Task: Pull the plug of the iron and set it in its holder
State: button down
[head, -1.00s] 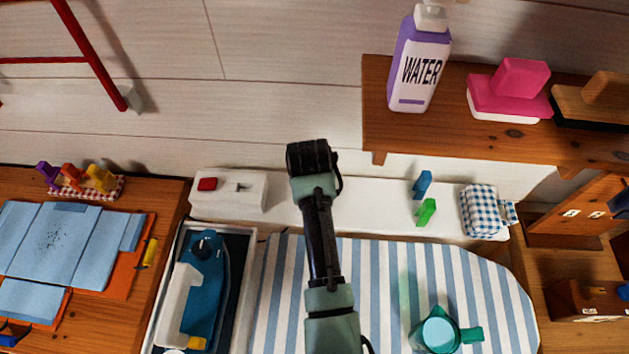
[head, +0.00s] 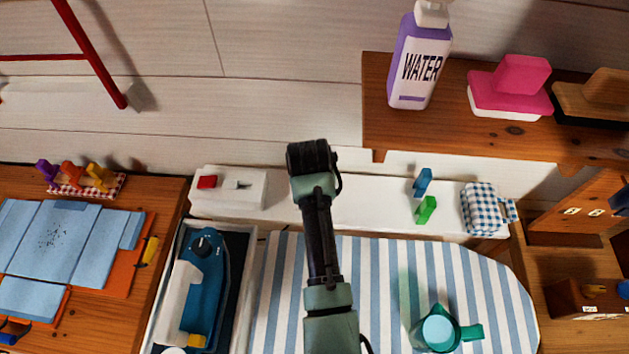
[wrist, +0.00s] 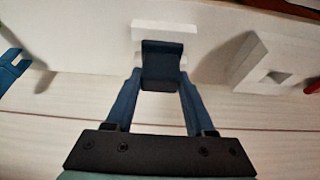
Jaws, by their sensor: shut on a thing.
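My gripper (wrist: 160,85) is shut on a dark plug (wrist: 162,66) in the wrist view. A white socket piece (wrist: 165,30) lies right behind the plug. I cannot tell whether the plug's pins are in it. In the head view the fingers and plug are hidden behind my wrist, over the white ledge. A white block with a square recess (wrist: 268,65) stands to the side in the wrist view. It shows left of my arm in the head view (head: 225,188), with a red button. The blue iron (head: 205,285) lies in a tray at lower left.
A striped ironing board (head: 400,270) holds a teal cup (head: 440,328). Blue and green pegs (head: 426,209) and a checked bundle (head: 482,208) sit on the ledge (head: 370,205). A wooden shelf (head: 400,140) with a water bottle (head: 420,60) juts out at upper right.

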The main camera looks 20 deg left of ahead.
jog(key=shift+c, duration=0.9)
grip_release()
jog(key=shift+f, duration=0.1)
